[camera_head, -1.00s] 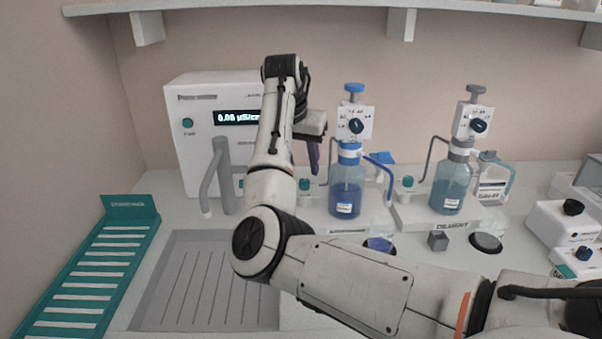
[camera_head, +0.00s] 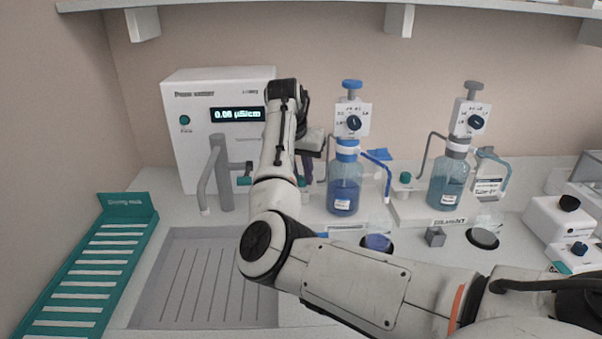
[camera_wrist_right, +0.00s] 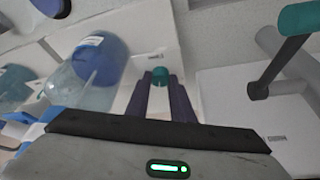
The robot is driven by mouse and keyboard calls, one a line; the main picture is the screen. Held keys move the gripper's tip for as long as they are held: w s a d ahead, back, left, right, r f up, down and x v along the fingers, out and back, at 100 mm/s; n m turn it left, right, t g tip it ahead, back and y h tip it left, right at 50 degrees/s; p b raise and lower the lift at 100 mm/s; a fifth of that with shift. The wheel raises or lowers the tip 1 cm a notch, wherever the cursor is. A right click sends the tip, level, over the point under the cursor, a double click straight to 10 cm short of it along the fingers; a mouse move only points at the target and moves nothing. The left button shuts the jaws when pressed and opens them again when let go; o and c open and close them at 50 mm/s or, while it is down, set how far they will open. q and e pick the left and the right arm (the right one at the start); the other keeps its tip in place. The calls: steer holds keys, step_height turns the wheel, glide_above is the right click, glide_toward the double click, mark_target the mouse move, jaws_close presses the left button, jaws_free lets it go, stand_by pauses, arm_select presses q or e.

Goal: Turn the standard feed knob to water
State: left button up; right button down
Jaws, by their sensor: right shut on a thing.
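A small teal feed knob (camera_wrist_right: 160,74) sits on the white base by the blue-topped dispenser. It also shows in the head view (camera_head: 302,182), partly hidden by my right arm. My right gripper (camera_wrist_right: 161,84) has its dark purple fingers on either side of this knob, shut on it from above. In the head view the right gripper (camera_head: 307,172) is left of the dispenser bottle (camera_head: 343,188), which holds blue liquid and is fitted with a blue cap. The knob's markings and pointer direction cannot be read. My left gripper is not in view.
A white water unit (camera_head: 195,130) with a lit display and grey spout stands behind my right arm. A second dispenser (camera_head: 449,183), with its own teal knob (camera_head: 405,177), stands right. A grey drain tray (camera_head: 180,310) and teal rack (camera_head: 100,270) lie left.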

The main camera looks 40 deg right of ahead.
steer(key=shift+m+g, duration=0.3)
steer(key=shift+m, duration=0.6)
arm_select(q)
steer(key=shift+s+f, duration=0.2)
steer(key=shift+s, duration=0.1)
arm_select(e)
steer(key=shift+w+r+m+g+h, duration=0.15)
steer(key=shift+m+g+h, duration=0.25)
steer(key=shift+m, duration=1)
steer(key=c, duration=1.5)
jaws_free()
steer(key=shift+c, duration=0.2)
arm_select(q)
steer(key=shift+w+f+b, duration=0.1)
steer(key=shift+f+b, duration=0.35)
steer(key=shift+b, duration=0.05)
arm_select(e)
steer(key=v, duration=1)
